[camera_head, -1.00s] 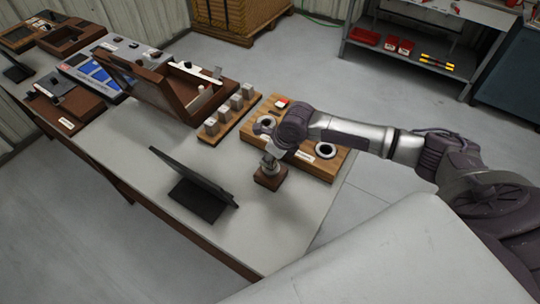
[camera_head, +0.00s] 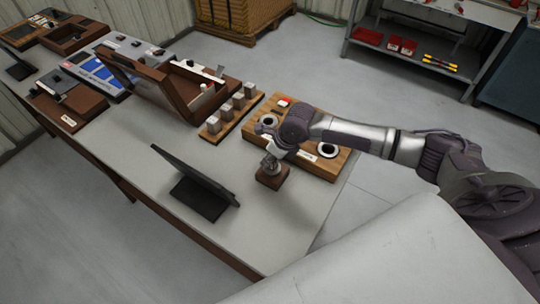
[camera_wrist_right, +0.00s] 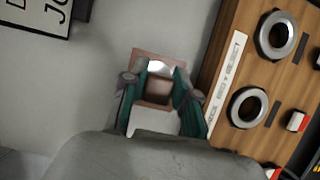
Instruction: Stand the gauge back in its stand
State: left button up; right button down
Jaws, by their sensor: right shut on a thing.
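A small brown block-like stand (camera_head: 272,178) sits on the grey table near its right edge. My right gripper (camera_head: 270,160) is directly over it, pointing down. In the right wrist view the gripper (camera_wrist_right: 159,92) has its teal-padded fingers on either side of a small thing, which I take to be the gauge, with a pale part (camera_wrist_right: 154,122) showing. The brown stand (camera_wrist_right: 158,54) shows beyond the fingertips. The gripper hides most of the gauge, so I cannot tell whether it is seated in the stand or just above it. My left gripper is not in view.
A wooden board (camera_head: 318,168) with metal rings lies just behind the gripper. A row of grey blocks on a wooden base (camera_head: 213,134), an open brown case (camera_head: 174,107) and a dark tablet on a stand (camera_head: 196,175) are to the left. The table's front right is clear.

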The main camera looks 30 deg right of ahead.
jog(key=shift+f, duration=0.35)
jog(key=shift+c, duration=2)
grip_release()
jog(key=shift+f, duration=0.1)
notch_tip(320, 180, up, 9)
jog(key=p, duration=0.7)
jog(key=shift+s, duration=0.1)
